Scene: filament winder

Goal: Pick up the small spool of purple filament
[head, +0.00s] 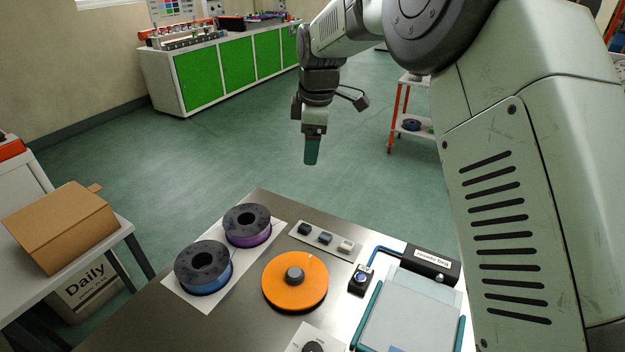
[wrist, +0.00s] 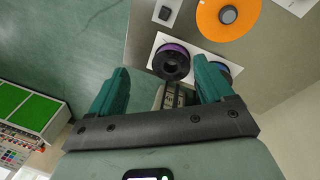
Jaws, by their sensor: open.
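The small purple filament spool (head: 248,240) has black flanges and a round centre hole. It lies flat on a white sheet (head: 180,284) on the grey work table, behind a blue filament spool (head: 203,268). The purple spool also shows in the wrist view (wrist: 172,62), beyond the gap between my fingers. My gripper (head: 311,160) hangs over the floor past the table's far edge, higher than the spool and to its right. In the wrist view my gripper (wrist: 160,90) has two green fingers wide apart with nothing between them. The blue spool is partly hidden there by the right finger.
An orange disc (head: 295,282) with a grey knob lies right of the spools. Behind it is a strip of small blocks (head: 325,239). A blue-ringed button (head: 361,280) and a tray (head: 410,315) are at the right. A cardboard box (head: 62,225) stands on the left table.

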